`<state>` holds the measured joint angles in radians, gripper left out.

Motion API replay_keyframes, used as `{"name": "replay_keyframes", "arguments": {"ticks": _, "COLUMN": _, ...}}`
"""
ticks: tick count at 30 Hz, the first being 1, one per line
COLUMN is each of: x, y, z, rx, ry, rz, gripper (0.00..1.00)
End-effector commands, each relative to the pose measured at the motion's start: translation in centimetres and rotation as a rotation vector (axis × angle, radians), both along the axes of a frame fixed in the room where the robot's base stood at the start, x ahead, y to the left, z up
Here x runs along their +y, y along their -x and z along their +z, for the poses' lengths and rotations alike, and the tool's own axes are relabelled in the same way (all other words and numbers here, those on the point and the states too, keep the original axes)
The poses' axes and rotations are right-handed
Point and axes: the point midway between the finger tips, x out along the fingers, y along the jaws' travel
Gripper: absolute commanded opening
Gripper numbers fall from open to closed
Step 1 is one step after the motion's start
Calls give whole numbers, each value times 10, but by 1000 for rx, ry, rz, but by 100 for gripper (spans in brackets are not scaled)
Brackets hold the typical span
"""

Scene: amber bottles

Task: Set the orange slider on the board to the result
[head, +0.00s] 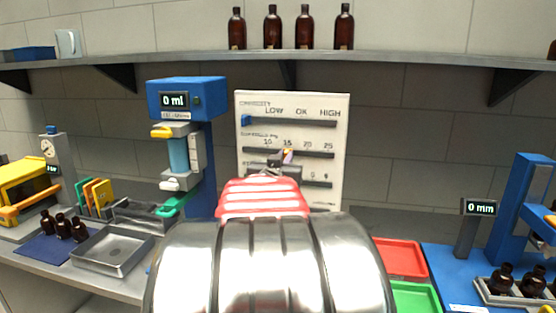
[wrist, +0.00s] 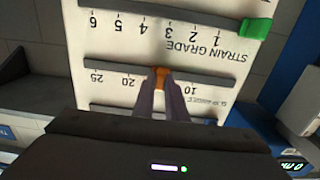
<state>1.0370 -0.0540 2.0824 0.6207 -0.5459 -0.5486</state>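The white board (head: 341,120) stands at the back with three slider tracks. The orange slider (wrist: 160,73) is on the middle track, between the 20 and the 10, about where 15 lies in the head view. The wrist view shows the board upside down. My gripper (wrist: 160,88) has its two fingers close together at the orange slider, one on each side, and appears shut on it. In the head view my arm hides the lower board and most of the gripper (head: 287,155). The green slider (wrist: 255,28) is at the 1 end of the strain grade track. The blue slider (head: 246,120) is at the far left of the top track.
A blue device (head: 187,97) left of the board reads 0 ml. A gauge (head: 479,207) at the right reads 0 mm. Red (head: 412,258) and green trays (head: 415,297) lie to the right. A metal tray (head: 112,250) and dark bottles (head: 63,228) are at the left.

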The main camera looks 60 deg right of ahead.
Motion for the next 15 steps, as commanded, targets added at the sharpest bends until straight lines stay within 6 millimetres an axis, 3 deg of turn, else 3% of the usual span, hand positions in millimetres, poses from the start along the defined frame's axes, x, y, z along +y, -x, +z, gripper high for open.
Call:
{"name": "replay_keyframes", "arguments": {"ticks": 7, "x": 1, "y": -3, "z": 0, "rx": 0, "ry": -1, "rz": 6, "gripper": 30}}
{"name": "replay_keyframes", "arguments": {"ticks": 15, "x": 3, "y": -4, "z": 0, "rx": 0, "ry": -1, "rz": 7, "gripper": 30}}
